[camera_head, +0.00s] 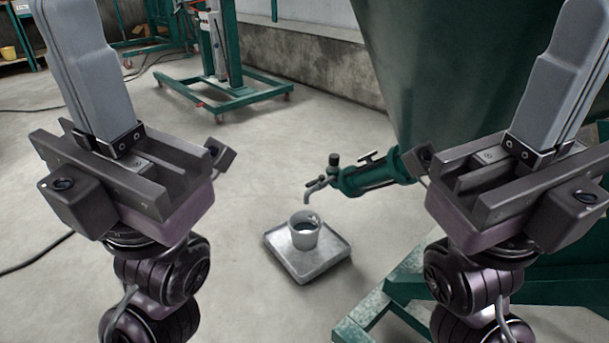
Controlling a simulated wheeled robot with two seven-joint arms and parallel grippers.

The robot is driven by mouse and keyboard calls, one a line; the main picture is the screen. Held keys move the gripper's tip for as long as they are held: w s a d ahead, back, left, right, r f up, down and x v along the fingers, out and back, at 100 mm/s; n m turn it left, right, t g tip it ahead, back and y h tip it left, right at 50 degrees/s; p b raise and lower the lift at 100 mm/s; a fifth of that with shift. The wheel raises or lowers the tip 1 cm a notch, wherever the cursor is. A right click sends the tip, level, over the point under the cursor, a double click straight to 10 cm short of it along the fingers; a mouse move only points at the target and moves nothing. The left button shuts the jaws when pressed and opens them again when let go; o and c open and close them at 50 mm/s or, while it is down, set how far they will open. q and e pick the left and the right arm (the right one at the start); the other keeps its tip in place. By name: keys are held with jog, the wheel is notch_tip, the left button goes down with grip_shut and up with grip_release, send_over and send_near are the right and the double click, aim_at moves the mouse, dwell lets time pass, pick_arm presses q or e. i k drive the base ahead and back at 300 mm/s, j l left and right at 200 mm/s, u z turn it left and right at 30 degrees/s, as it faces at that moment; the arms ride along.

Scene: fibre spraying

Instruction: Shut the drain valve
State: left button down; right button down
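The drain valve sits on a green outlet pipe (375,178) at the foot of the big green hopper (440,60). A small lever handle (371,156) stands on top of the pipe, and a dark knob (334,159) sits by the curved metal spout (313,187). I cannot tell whether liquid flows. My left gripper (78,50) points up, its fingers together and empty, well left of the valve. My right gripper (562,70) also points up, shut and empty, right of the valve.
The cup stands on a square metal tray (298,268) on the concrete floor. Green frame legs (380,318) stand under the hopper. A green wheeled stand (232,92) is at the back. The floor between my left arm and the tray is clear.

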aim_at(321, 177)
jog(key=i+j+z, duration=0.15)
jog(key=z, duration=0.35)
jog(key=i+j+z, duration=0.1)
jog(key=j+z, duration=0.15)
jog(key=z, duration=0.25)
jog(key=i+j+z, duration=0.1)
jog(key=j, duration=0.4)
jog(key=i+j+z, duration=0.1)
jog(key=j, duration=0.45)
jog(key=i+j+z, duration=0.15)
jog(key=j, duration=0.4)
jog(key=j+z, duration=0.1)
jog(key=j, duration=0.45)
jog(key=i, duration=0.05)
